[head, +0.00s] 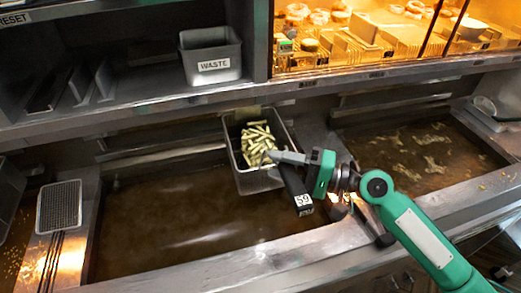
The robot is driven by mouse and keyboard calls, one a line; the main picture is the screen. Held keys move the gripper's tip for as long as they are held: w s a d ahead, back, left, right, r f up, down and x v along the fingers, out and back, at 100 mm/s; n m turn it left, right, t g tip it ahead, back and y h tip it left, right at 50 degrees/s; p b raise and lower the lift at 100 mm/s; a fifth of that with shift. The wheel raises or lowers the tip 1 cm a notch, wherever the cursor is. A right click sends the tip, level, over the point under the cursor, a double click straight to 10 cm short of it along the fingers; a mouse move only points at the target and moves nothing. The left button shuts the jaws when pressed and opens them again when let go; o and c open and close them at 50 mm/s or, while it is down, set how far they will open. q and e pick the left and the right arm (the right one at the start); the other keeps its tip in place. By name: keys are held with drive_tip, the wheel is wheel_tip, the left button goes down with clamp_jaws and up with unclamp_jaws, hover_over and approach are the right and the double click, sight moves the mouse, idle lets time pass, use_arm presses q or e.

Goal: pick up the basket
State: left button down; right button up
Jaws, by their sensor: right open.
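The basket (259,183) is a grey metal container holding several pale yellow fries (257,143). It is at the right end of the left, brown oil vat, below the shelf. Its dark handle (292,186) slopes toward me and carries a white label with "59" on it. My right gripper (287,160), on a green arm from the lower right, is over the handle close to the basket's right wall. Its jaws are open. One grey finger shows across the top of the handle; the other is hidden. I cannot tell whether it touches the handle. My left gripper is out of view.
A second oil vat (420,150) with floating bits lies to the right. A bin marked WASTE (211,58) stands on the shelf above. A wire mesh skimmer (59,206) lies at the left. A lit food display (390,35) is at the upper right.

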clamp_jaws()
drive_tip(key=shift+r, duration=0.1)
idle(0.3)
